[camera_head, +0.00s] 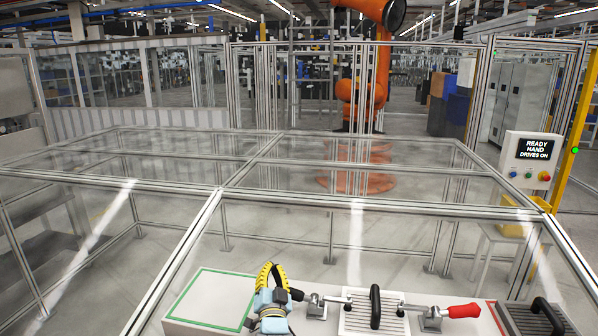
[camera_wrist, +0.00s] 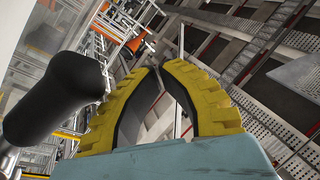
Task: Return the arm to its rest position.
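My gripper (camera_head: 270,268) is at the bottom centre of the head view, pointing up and away, above the pale worktop. In the wrist view its two ribbed yellow fingers (camera_wrist: 158,68) arch together and their tips meet or nearly meet. Nothing shows between them. A black-tipped clamp lever (camera_head: 296,294) lies just right of my gripper in the head view. A large black rounded grip (camera_wrist: 55,98) is close to the left finger in the wrist view, and I cannot tell whether they touch. Most of my arm is out of view.
A ribbed plate with a black handle (camera_head: 375,306) and a red-handled clamp (camera_head: 463,311) stand to the right. A green-outlined area (camera_head: 205,300) at left is empty. Framed clear panels (camera_head: 380,213) lie beyond. A control panel (camera_head: 528,160) reads "READY HAND DRIVES ON".

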